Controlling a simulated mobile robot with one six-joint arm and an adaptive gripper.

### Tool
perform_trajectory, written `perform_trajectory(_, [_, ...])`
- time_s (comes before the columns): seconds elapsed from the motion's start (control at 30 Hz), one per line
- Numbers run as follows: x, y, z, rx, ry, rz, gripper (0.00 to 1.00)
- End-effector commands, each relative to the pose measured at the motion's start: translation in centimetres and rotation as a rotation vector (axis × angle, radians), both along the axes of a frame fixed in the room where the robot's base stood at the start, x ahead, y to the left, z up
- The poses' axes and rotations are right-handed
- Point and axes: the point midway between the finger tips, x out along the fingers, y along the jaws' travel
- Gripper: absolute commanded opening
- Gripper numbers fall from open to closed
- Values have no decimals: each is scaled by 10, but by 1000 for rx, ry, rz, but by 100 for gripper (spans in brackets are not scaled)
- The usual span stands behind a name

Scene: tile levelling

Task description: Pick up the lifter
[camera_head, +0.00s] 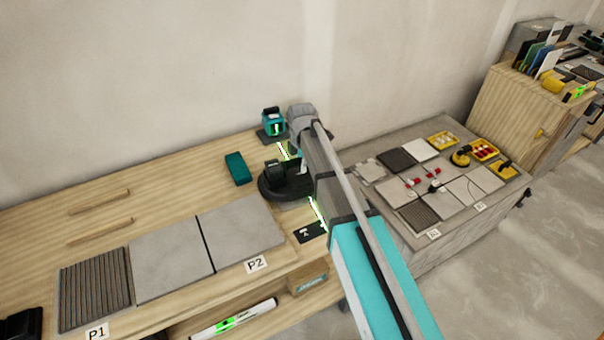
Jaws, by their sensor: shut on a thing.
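The lifter (273,188), a black round-based tool with a raised handle, is at the right end of the wooden bench. My gripper (295,172) is at its handle and shut on it. My arm comes in from the lower right and covers the lifter's right side and much of the fingers. I cannot tell whether the lifter's base touches the bench top.
A teal laser level (272,122) stands behind, with a green line across the bench. A teal block (237,168) lies to the left. Grey tiles (170,265) lie along the front. A second table (375,218) at right holds tiles and yellow tools.

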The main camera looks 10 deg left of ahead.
Motion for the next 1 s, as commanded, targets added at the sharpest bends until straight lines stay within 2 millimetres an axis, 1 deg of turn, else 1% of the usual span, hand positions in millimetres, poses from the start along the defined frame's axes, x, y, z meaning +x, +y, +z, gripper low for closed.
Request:
perform_trajectory(0.27, [0,0,1,1,0,0,0])
perform_trajectory(0.47, [0,0,7,1,0,0,0])
perform_trajectory(0.67, [0,0,19,0,0,0,0])
perform_trajectory(0.9, [0,0,41,0,0,0,0])
perform_trajectory(1.0, [-10,-4,52,0,0,0,0])
